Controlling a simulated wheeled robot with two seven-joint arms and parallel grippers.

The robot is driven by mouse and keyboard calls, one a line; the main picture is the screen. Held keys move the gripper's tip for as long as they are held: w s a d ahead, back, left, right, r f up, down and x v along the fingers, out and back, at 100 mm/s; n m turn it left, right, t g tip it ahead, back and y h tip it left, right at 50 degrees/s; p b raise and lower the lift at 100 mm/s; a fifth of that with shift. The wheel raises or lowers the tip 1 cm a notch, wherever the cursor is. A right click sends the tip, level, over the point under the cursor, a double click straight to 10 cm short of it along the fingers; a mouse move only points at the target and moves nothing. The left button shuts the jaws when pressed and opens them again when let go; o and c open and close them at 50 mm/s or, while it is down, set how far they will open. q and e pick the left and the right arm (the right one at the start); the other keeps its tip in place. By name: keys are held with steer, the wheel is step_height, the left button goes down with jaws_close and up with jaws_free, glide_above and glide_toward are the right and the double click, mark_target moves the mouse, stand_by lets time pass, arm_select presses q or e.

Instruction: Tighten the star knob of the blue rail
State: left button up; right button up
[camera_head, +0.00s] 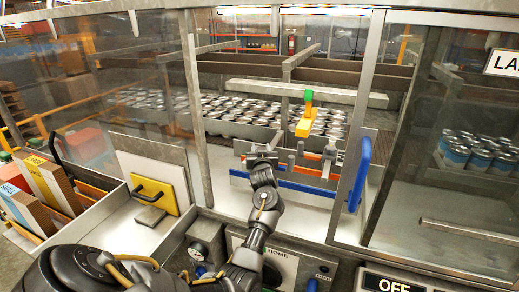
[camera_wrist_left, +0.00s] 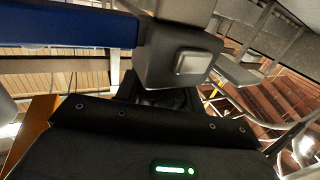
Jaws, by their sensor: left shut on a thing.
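The blue rail (camera_head: 292,185) runs along the near side of the conveyor, behind the frame opening. A blue bar, seemingly the same rail, crosses the upper left of the left wrist view (camera_wrist_left: 65,30). My left gripper (camera_head: 262,156) is at the left part of the rail, shut on the star knob, which its fingers hide in the head view. In the left wrist view a dark grey block with a pale square (camera_wrist_left: 192,62) stands in front of the gripper body, beside the blue bar. The knob's shape is not clear there. My right gripper is not in view.
An orange rail (camera_head: 318,168) and grey posts stand just behind the blue rail. Many cans (camera_head: 225,107) fill the conveyor beyond. A metal frame post with a blue handle (camera_head: 361,172) stands to the right. A yellow plate with a black handle (camera_head: 156,195) is at left.

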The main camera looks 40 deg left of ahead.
arm_select(q)
steer(key=m+t+h+b, duration=0.1)
steer(key=m+t+h, duration=0.1)
steer(key=m+h, duration=0.1)
steer(key=shift+f+t, duration=0.1)
steer(key=shift+t, duration=0.2)
steer(key=h, duration=0.1)
steer(key=m+t+h, duration=0.1)
steer(key=shift+w+d+m+h, duration=0.1)
steer(key=shift+d+m+h, duration=0.1)
steer(key=shift+m+h, duration=0.15)
steer(key=shift+w+d+r+m+t+h, duration=0.1)
steer(key=shift+m+t+h, duration=0.1)
steer(key=shift+m+h, duration=0.6)
steer(key=shift+s+d+r+m+t+h, duration=0.1)
steer(key=shift+d+m+t+h, duration=0.2)
steer(key=shift+h, duration=0.85)
steer(key=shift+w+a+m+t+h, duration=0.1)
steer(key=shift+m+h, duration=0.55)
steer(key=shift+h, duration=0.35)
steer(key=shift+r+h, duration=0.1)
steer(key=shift+h, duration=0.2)
steer(key=o, duration=0.7)
steer(key=shift+o, duration=1.3)
steer(key=shift+d, duration=0.1)
